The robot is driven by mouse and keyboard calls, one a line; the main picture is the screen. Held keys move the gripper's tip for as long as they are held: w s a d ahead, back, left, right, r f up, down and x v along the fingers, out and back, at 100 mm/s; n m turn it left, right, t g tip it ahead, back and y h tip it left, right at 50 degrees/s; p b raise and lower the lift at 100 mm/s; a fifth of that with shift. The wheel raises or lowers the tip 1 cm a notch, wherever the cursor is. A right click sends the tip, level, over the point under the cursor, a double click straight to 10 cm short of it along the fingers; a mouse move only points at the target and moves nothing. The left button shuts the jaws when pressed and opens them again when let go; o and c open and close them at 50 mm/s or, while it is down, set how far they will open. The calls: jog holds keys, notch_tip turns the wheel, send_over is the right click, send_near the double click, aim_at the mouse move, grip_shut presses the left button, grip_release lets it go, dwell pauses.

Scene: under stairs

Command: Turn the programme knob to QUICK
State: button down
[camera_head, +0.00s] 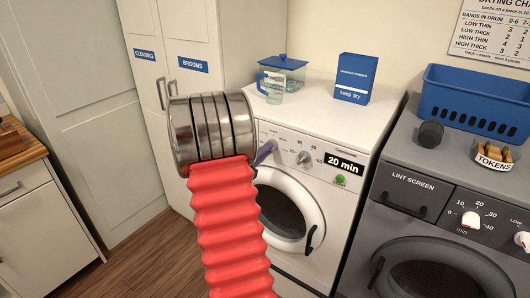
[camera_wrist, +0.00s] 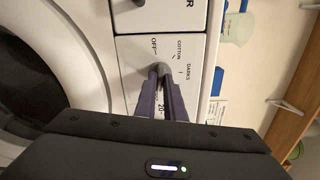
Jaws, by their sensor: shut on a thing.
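The programme knob (camera_wrist: 160,69) is a small grey knob on the white washing machine's panel, in the wrist view. The words OFF, COTTON and DARKS stand around it, and a partly covered label with "20" shows by the fingers. QUICK is not readable. My gripper (camera_wrist: 160,82) has its two dark purple fingers shut on the knob, one on each side. I cannot tell where its pointer stands. In the head view my gripper (camera_head: 265,151) reaches the upper left of the washing machine (camera_head: 345,107), and the knob is hidden. The display (camera_head: 344,163) reads "20 min".
A second knob (camera_head: 304,157) sits to the right on the panel, near a green button (camera_head: 340,181). On top stand a blue-lidded container (camera_head: 282,75), a clear jug (camera_head: 272,89) and a blue box (camera_head: 354,79). A grey dryer (camera_head: 400,170) stands at right, a cupboard (camera_head: 190,40) at left.

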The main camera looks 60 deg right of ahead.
jog(key=shift+s+a+f, duration=0.1)
jog(key=shift+s+f, duration=0.05)
jog(key=shift+f, duration=0.25)
jog(key=c, duration=2.1)
grip_release()
jog(key=shift+o, duration=1.3)
jog(key=shift+r, duration=0.2)
jog(key=w+a, duration=0.2)
jog(key=a, duration=1.1)
jog(key=shift+w+a, duration=0.2)
jog(key=shift+a, duration=0.1)
